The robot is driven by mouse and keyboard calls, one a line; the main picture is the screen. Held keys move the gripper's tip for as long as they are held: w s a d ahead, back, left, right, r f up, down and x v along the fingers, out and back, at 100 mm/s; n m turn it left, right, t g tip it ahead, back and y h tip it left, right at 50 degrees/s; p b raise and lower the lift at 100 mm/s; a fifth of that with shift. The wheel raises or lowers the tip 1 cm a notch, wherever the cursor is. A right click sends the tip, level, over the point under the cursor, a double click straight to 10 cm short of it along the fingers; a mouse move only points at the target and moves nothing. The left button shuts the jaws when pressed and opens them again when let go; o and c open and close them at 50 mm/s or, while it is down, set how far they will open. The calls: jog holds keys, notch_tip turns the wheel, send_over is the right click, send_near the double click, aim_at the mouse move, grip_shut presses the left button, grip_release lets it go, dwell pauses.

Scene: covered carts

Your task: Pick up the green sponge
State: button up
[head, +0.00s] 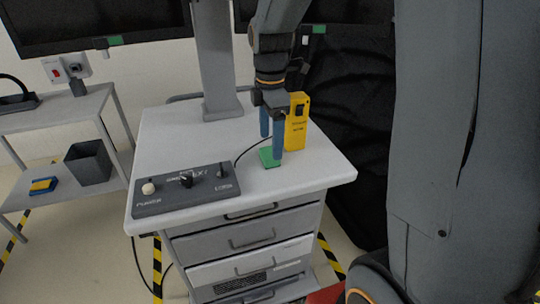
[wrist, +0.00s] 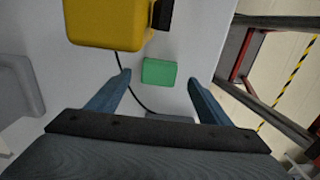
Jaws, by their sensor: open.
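The green sponge (head: 269,157) lies flat on the white top of the cart (head: 318,172), in front of a yellow box. In the wrist view the sponge (wrist: 159,71) shows between and beyond my fingertips, with a gap on both sides. My gripper (head: 271,146) points down just over the sponge, its two blue fingers apart and empty. It also shows in the wrist view (wrist: 159,77). In the head view one finger overlaps the sponge's right edge; I cannot tell whether it touches.
The yellow box (head: 296,125) stands close behind the sponge, also seen in the wrist view (wrist: 108,22). A black cable runs past the sponge to a grey control panel (head: 187,190) at the front left. A grey post (head: 212,60) rises behind. The cart top's right front is clear.

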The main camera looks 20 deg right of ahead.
aim_at(269, 152)
jog(key=shift+w+a+f+p, duration=0.15)
jog(key=shift+f+p, duration=0.25)
jog(key=shift+f, duration=1.35)
jog(key=c, duration=1.2)
jog(key=shift+r, duration=0.1)
notch_tip(269, 152, up, 10)
jog(key=b, duration=0.2)
jog(key=o, duration=0.5)
jog(key=c, duration=0.3)
jog(key=shift+c, duration=0.2)
